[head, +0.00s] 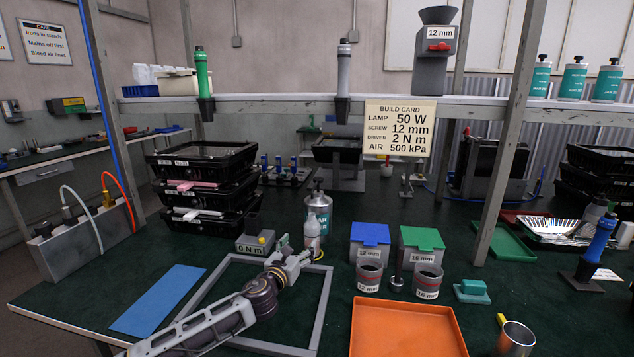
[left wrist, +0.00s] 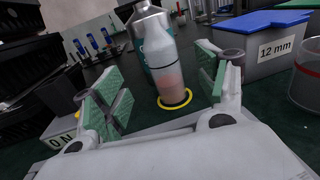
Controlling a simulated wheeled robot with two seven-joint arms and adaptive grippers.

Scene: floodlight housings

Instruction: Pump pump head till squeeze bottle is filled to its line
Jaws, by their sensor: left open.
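The squeeze bottle (head: 312,236) stands upright on the bench, directly in front of a silver can with a pump head (head: 318,204). In the left wrist view the squeeze bottle (left wrist: 165,62) is pale and translucent, with pinkish contents low down and a dark line around it; the exact level is hard to tell. A yellow ring (left wrist: 175,101) surrounds its base. The can (left wrist: 149,27) is partly hidden behind it, with its top cut off. My left gripper (head: 290,260) is open, its green pads spread either side of the bottle's near space, apart from it. My right gripper is not seen.
A grey "0 N m" block (head: 255,243) stands left of the bottle. Blue-lidded (head: 370,236) and green-lidded (head: 421,240) bins and two cups stand right. A grey frame (head: 322,300) lies under my left arm. An orange tray (head: 405,328) lies front right.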

